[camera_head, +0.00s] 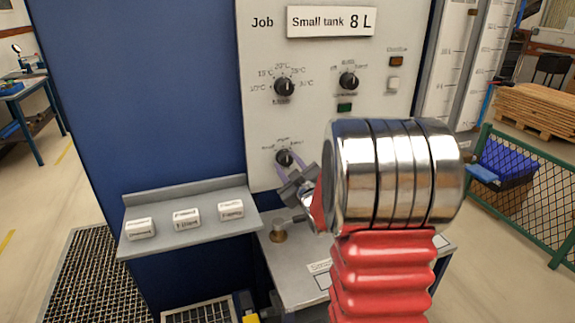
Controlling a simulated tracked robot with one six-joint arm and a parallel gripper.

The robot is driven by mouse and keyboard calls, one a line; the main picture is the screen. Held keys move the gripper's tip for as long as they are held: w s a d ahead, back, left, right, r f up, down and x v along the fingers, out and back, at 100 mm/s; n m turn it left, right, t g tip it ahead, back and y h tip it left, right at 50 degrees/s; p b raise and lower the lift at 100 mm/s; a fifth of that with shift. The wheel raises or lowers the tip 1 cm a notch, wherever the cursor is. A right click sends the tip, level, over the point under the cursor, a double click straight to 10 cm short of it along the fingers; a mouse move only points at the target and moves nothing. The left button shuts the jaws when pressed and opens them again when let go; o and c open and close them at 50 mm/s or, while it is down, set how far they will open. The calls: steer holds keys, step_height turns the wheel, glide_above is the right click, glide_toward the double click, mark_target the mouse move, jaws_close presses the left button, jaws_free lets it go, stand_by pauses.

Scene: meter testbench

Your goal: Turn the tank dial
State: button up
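A white panel (330,125) carries three black dials. One dial (284,86) is at upper left with temperature marks, one dial (348,80) is at upper right, and a lower dial (284,157) is below the first. Most labels are too small to read, so I cannot tell from them which is the tank dial. My gripper (287,163) is at the lower dial, with its purple fingers on either side of the knob. I cannot tell whether they touch or grip it. My arm hides the panel's lower right.
A job sign (331,22) reads "Small tank 8 L". A grey shelf (160,236) at left holds three white labelled blocks (187,219). A brass-coloured fitting (279,232) stands on the grey bench below the panel. A green fence (520,205) is at right.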

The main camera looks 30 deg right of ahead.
steer(key=o, duration=0.3)
steer(key=shift+s, duration=0.15)
steer(key=v, duration=1.3)
steer(key=shift+s+f, duration=0.1)
steer(key=shift+s, duration=0.15)
